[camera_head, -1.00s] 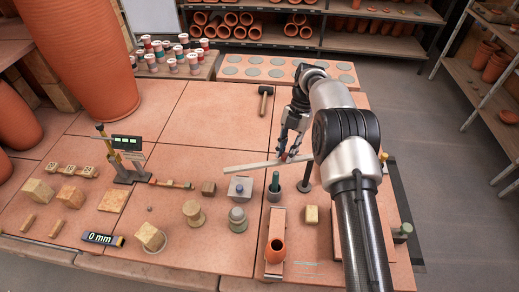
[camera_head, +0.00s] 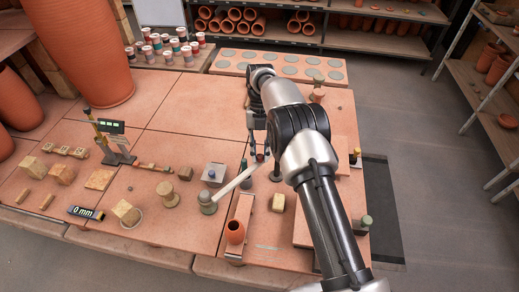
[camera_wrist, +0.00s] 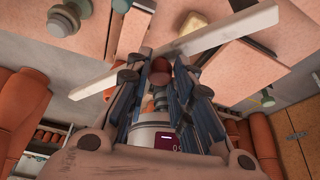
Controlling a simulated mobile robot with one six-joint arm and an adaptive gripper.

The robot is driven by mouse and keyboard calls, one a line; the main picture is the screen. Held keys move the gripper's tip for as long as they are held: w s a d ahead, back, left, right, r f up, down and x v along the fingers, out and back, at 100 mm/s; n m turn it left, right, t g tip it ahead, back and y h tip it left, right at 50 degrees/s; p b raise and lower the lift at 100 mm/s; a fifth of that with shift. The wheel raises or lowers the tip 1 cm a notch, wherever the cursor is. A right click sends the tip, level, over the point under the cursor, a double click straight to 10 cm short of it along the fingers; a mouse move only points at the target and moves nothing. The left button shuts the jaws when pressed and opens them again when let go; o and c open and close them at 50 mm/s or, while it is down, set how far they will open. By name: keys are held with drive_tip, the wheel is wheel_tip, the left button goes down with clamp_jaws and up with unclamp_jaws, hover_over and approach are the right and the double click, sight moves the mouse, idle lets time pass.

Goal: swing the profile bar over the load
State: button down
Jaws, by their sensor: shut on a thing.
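The profile bar is a long pale strip (camera_head: 233,183) in the head view, slanting from my gripper down to the left. Its free end appears close beside a grey-green knobbed piece (camera_head: 207,201); I cannot tell whether it is above it or touching. My gripper (camera_head: 260,156) is partly hidden by my arm. In the wrist view my gripper (camera_wrist: 160,80) is shut at a reddish-brown knob (camera_wrist: 160,66) on the bar (camera_wrist: 224,33), which sticks out on both sides of the fingers. Which piece is the load is not clear.
A terracotta cup (camera_head: 235,232) stands on a narrow board left of my arm. A grey block with a blue knob (camera_head: 213,174) and a wooden spool (camera_head: 165,190) stand near the bar. A digital gauge stand (camera_head: 112,140) is farther left. The back middle tiles are clear.

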drive_tip(key=shift+s, duration=0.1)
idle(0.3)
drive_tip(key=c, duration=1.4)
unclamp_jaws()
drive_tip(key=shift+o, duration=0.2)
wheel_tip(320, 180, up, 10)
